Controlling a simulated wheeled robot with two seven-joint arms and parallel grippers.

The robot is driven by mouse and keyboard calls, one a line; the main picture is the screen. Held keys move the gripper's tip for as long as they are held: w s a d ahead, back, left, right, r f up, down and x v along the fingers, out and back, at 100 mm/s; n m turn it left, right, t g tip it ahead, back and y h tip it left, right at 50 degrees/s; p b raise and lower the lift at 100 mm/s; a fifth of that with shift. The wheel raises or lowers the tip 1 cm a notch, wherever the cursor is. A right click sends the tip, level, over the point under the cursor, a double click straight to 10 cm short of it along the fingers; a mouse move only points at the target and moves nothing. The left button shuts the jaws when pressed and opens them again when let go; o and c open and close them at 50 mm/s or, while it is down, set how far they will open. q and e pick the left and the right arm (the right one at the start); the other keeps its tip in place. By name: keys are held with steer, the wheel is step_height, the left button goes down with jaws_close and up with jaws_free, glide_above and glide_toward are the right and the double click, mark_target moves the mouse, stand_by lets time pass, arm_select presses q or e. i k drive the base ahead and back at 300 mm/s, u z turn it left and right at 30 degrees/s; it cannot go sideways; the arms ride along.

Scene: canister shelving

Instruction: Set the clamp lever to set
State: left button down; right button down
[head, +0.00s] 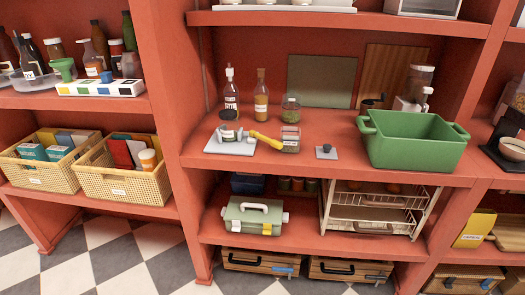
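A small clamp fixture (230,135) sits on a pale base plate (230,147) on the left of the red middle shelf in the head view. Its yellow lever (266,140) points to the right and slightly down, towards a clear glass jar. Any set marking on the fixture is too small to read. Neither of my grippers shows in the head view.
The glass jar (290,139) stands close to the lever's end. Two bottles (261,98) and a green-filled jar (290,108) stand behind. A small grey plate (326,153) and a large green bin (415,142) are to the right. The shelf's front strip is clear.

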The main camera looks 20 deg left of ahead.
mark_target(274, 143)
steer(key=u, duration=1.05)
steer(key=i, duration=1.05)
steer(key=u, duration=0.6)
